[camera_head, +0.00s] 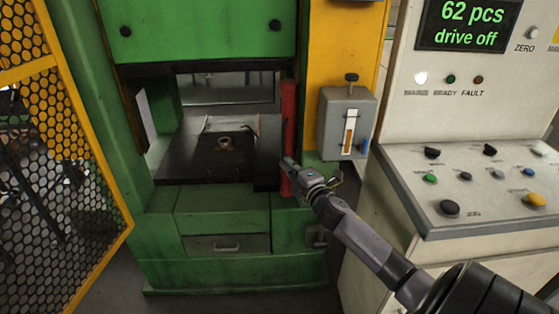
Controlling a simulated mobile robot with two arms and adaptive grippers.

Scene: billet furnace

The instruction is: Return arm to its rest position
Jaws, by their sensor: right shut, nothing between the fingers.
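My right arm comes in from the lower right and reaches up and left toward the green press (225,205). My right gripper (288,163) is at its end, shut and empty, in front of the right side of the press opening. It shows close to a red vertical bar (289,105); I cannot tell whether they touch. My left gripper is not in view.
The dark press table (180,165) carries a small round part (225,143). A control console (450,185) with several buttons stands at the right, under a display (470,25) reading "62 pcs drive off". A grey box (345,120) hangs beside the press. A yellow mesh guard (60,150) stands left.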

